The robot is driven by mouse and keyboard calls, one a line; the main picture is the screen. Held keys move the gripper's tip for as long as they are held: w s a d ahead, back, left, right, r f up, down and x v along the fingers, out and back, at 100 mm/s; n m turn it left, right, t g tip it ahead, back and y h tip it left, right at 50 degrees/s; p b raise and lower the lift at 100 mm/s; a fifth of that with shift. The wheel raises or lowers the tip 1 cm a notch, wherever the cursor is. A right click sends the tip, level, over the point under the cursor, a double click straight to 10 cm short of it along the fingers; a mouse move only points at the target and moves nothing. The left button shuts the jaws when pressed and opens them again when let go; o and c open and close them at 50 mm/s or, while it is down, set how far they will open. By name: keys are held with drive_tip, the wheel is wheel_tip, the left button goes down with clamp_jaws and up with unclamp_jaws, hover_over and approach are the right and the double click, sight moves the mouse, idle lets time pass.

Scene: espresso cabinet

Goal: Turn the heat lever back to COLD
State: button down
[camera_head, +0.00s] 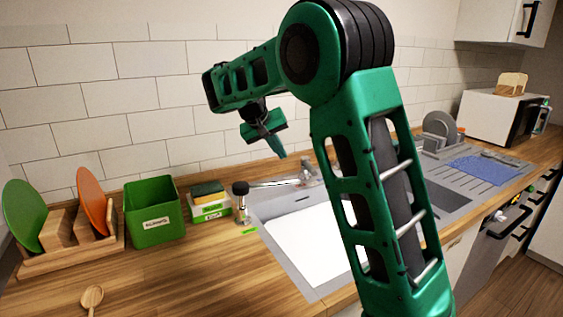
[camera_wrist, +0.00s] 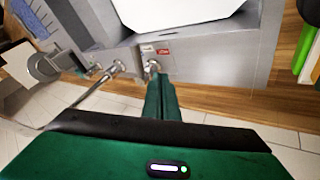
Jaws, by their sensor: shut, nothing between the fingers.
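My gripper (camera_head: 281,156) hangs above the back edge of the sink, fingers shut and pointing down. In the wrist view its closed fingers (camera_wrist: 161,84) reach towards a small metal lever (camera_wrist: 152,67) on the sink's rear deck. The fingertips appear close to the lever; whether they touch it I cannot tell. A pale label and a red label (camera_wrist: 163,51) lie just beyond the lever; their text is too small to read. The metal faucet (camera_wrist: 115,67) stands to the left of the lever in that view. In the head view the faucet (camera_head: 307,174) is below and right of my gripper.
A plate rack (camera_head: 62,268) is further left. The tiled wall (camera_head: 133,98) is close behind my gripper.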

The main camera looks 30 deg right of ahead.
sight(309, 166)
drive_tip(key=x, duration=0.9)
drive_tip(key=shift+d+f, duration=0.1)
drive_tip(key=d, duration=0.1)
drive_tip(key=s+d, duration=0.1)
drive_tip(key=d, duration=0.1)
drive_tip(key=shift+d, duration=0.4)
